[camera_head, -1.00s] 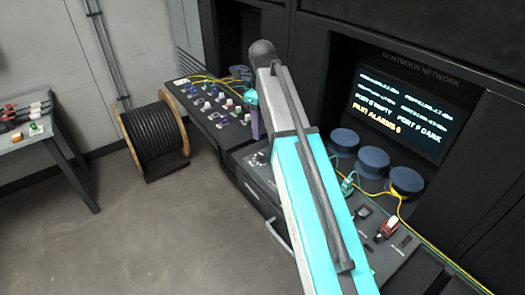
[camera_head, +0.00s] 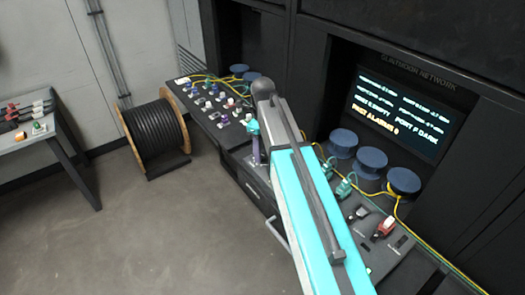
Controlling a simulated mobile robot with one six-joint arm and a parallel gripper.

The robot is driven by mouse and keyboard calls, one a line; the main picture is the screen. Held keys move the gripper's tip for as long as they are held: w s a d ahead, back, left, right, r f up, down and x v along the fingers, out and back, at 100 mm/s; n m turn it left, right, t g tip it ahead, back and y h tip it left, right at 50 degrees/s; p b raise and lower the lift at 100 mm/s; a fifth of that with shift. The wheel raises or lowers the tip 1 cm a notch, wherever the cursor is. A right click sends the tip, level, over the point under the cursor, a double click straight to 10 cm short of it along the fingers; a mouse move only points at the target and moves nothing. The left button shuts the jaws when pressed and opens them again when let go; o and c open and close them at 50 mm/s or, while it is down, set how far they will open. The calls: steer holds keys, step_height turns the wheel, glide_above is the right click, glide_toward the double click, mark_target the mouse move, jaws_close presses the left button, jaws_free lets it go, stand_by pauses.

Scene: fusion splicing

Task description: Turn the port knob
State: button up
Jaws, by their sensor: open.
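The port knob cannot be picked out for certain. The long console (camera_head: 408,262) carries a dark knob-like control (camera_head: 360,213) and a red-and-white control (camera_head: 384,228) on its right part. Many small coloured knobs and buttons (camera_head: 212,99) sit on its far left part. My arm link hides part of the console.
Two teal connectors (camera_head: 346,186) with cables stand beside my arm. Blue round caps (camera_head: 371,161) line the recess below a lit screen (camera_head: 396,108) reading "PORT F DARK". A cable reel (camera_head: 156,138) and a side table (camera_head: 35,133) stand left. The floor (camera_head: 165,230) is clear.

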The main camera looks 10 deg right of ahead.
steer(key=shift+f, duration=0.7)
steer(key=shift+c, duration=0.3)
steer(key=c, duration=1)
steer(key=shift+a, duration=0.15)
steer(key=shift+n, duration=0.5)
steer(key=n, duration=1)
steer(key=shift+n, duration=0.4)
steer(key=shift+s, duration=0.1)
